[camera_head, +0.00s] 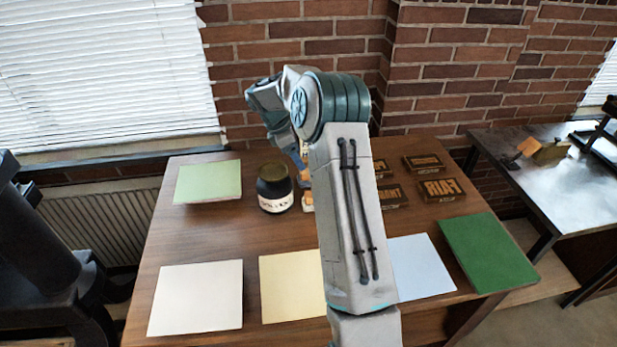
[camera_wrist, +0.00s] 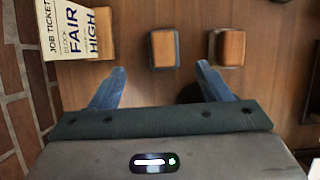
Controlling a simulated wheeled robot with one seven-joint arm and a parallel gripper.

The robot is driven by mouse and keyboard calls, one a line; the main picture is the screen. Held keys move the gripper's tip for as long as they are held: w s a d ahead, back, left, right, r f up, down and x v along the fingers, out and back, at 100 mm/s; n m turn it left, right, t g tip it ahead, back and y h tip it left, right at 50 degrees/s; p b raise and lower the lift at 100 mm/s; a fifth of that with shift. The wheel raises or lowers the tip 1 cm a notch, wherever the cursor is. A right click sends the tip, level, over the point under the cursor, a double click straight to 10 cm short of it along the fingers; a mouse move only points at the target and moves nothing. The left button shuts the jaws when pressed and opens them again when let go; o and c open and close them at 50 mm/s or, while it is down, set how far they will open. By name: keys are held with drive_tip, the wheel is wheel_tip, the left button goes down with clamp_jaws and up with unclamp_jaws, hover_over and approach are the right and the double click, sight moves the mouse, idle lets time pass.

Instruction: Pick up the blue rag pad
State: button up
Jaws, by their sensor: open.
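A small pad with a wooden top and blue-grey sides, which looks like the blue rag pad, is in the upper middle of the wrist view (camera_wrist: 163,50).
A job ticket card (camera_wrist: 75,28) reading "FAIR HIGH" stands left of the pads. A dark jar (camera_head: 274,188) is left of my arm. Lettered type blocks (camera_head: 438,189) lie to the right. Paper sheets (camera_head: 196,297) line the front of the wooden table.

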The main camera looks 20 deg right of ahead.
drive_tip(key=x, duration=0.4)
drive_tip(key=shift+d+f, duration=0.1)
drive_tip(key=shift+f, duration=0.05)
drive_tip(key=p+x, duration=0.1)
drive_tip(key=x, duration=0.1)
drive_tip(key=p+x, duration=0.1)
drive_tip(key=x, duration=0.1)
drive_tip(key=shift+s+d, duration=0.25)
drive_tip(key=shift+s, duration=0.15)
drive_tip(key=shift+d+f, duration=0.15)
drive_tip(key=shift+f, duration=0.3)
drive_tip(key=c, duration=1.1)
